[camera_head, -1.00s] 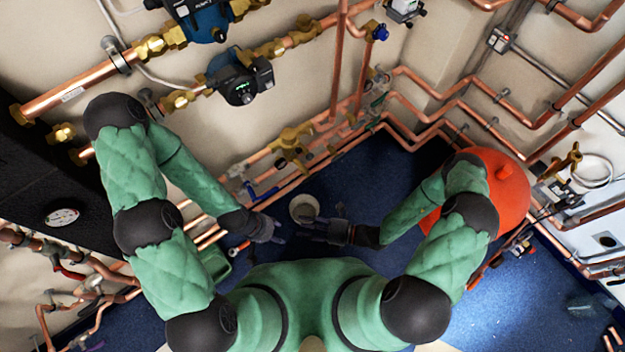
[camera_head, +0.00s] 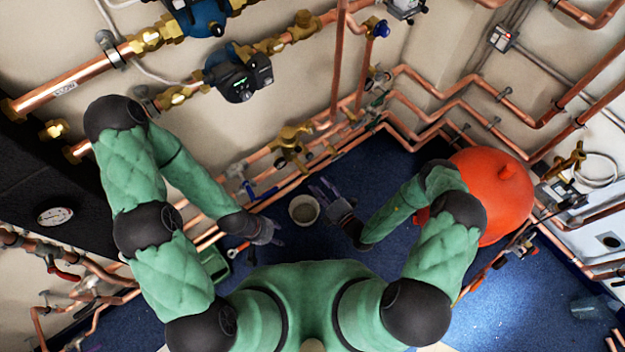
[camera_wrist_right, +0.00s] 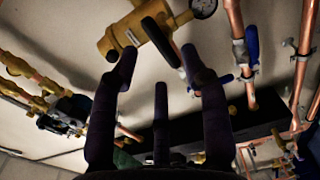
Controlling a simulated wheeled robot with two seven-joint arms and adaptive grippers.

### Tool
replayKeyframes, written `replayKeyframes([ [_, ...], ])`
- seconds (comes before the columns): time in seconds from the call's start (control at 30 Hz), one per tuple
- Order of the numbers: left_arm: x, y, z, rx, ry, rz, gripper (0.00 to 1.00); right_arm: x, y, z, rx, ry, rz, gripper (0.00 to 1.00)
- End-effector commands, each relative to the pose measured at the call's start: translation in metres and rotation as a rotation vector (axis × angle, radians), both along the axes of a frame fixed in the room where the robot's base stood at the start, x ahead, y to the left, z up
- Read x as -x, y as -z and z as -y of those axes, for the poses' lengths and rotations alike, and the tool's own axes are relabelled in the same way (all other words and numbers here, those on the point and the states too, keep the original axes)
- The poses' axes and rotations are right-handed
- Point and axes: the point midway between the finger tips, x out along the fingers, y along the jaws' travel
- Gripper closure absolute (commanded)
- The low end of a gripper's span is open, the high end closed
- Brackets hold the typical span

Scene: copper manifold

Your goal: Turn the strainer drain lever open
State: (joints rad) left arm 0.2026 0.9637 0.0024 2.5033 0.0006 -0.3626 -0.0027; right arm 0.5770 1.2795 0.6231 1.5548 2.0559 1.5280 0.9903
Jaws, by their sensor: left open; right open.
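A brass valve body (camera_head: 291,146), which looks like the strainer, sits on the copper pipe along the wall in the head view. In the right wrist view the brass body (camera_wrist_right: 121,40) is at the top, with a dark lever-like handle (camera_wrist_right: 160,42) below it. I cannot tell for certain that this is the drain lever. My right gripper (camera_head: 322,190) is open and empty, below and right of the brass body, apart from it. In the wrist view its fingers (camera_wrist_right: 160,68) spread toward the brass body. My left gripper (camera_head: 279,232) is open and empty, lower left of the bucket.
A pale bucket (camera_head: 304,210) stands on the blue floor between my grippers. A blue lever (camera_head: 262,193) is on the pipe to its left. A red tank (camera_head: 492,196) stands right of my right arm. Copper pipes line the walls.

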Motion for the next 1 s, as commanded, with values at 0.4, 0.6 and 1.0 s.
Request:
replayKeyframes([
  [0.4,0.0,0.012,0.0,0.0,0.0,0.0,0.48,-0.036,0.0,-0.023,0.0,-0.001,0.001,0.54],
  [0.6,0.0,0.012,0.0,0.0,0.0,0.0,0.48,-0.038,0.0,-0.025,0.0,0.0,0.001,0.54],
  [1.0,0.0,0.012,0.0,0.0,0.0,0.0,0.48,-0.038,0.0,-0.024,0.001,0.0,0.001,1.0],
])
